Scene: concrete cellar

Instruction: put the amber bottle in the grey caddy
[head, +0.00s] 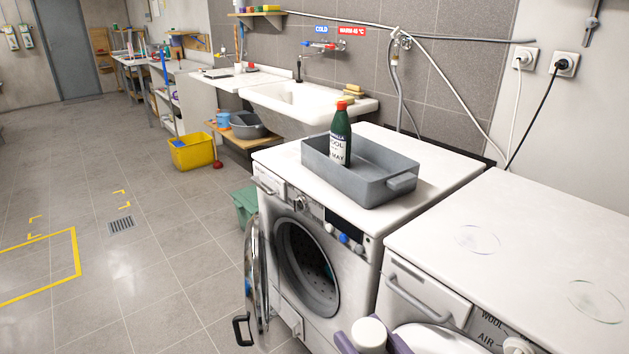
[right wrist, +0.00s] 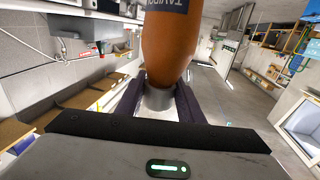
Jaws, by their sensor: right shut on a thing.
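The grey caddy (head: 372,187) sits on the left washing machine, and a green bottle (head: 340,138) with a red cap stands in it. My right gripper (head: 371,342) is at the bottom edge of the head view, in front of the machines and well short of the caddy. Its purple fingers are shut on the pale cap (head: 368,332) of the amber bottle. In the right wrist view the orange-brown bottle (right wrist: 168,50) with a dark label extends beyond the fingers (right wrist: 158,102). The bottle's body is hidden in the head view. My left gripper is not in view.
The left washing machine (head: 310,275) has its round door (head: 257,275) swung open. The right machine's top (head: 535,245) is clear. A sink (head: 300,98), a yellow bucket (head: 192,152) and a green bin (head: 244,205) are further back. The tiled floor at left is open.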

